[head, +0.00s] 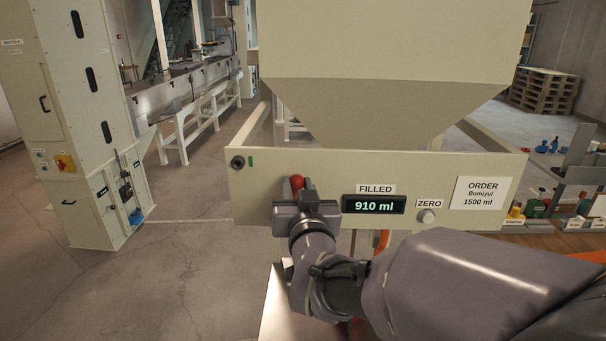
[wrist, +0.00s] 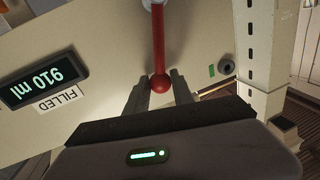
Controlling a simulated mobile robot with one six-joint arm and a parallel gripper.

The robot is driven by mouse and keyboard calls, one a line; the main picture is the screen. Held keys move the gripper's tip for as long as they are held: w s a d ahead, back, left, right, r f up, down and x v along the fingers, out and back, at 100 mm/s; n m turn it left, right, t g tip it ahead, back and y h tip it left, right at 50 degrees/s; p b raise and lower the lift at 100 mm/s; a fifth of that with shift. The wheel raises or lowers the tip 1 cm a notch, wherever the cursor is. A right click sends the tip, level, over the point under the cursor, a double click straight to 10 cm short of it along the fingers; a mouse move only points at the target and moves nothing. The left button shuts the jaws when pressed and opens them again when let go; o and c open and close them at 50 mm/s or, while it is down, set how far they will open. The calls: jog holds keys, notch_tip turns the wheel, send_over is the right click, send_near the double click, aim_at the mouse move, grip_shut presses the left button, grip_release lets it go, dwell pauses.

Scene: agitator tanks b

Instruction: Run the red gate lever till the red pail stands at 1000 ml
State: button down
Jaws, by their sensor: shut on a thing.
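The red gate lever (head: 297,182) is on the cream front panel (head: 262,205) of the hopper; only its round red end shows in the head view. In the wrist view the red lever (wrist: 159,42) is a rod ending in a ball. My gripper (head: 298,196) is shut on the lever, and in the wrist view its fingers (wrist: 158,88) stand on both sides of the ball. The FILLED display (head: 374,205) reads 910 ml; it also shows upside down in the wrist view (wrist: 44,80). I cannot make out the red pail; my arm covers much of the space below the panel.
A ZERO button (head: 427,216) is right of the display. The cream hopper (head: 390,105) rises behind the panel. A bench with bottles (head: 537,208) is at the right. A tall cabinet (head: 70,120) stands left, with open floor between.

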dwell(0.3)
jog(key=a+n, duration=0.1)
jog(key=a+n+p, duration=0.1)
jog(key=shift+a+r+n+g, duration=0.3)
jog(key=shift+a+r+n, duration=0.05)
jog(key=shift+r+n, duration=0.05)
jog(key=shift+a+n, duration=0.35)
jog(key=shift+n, duration=0.05)
jog(key=c, duration=1.1)
grip_release()
jog(key=shift+f, duration=0.1)
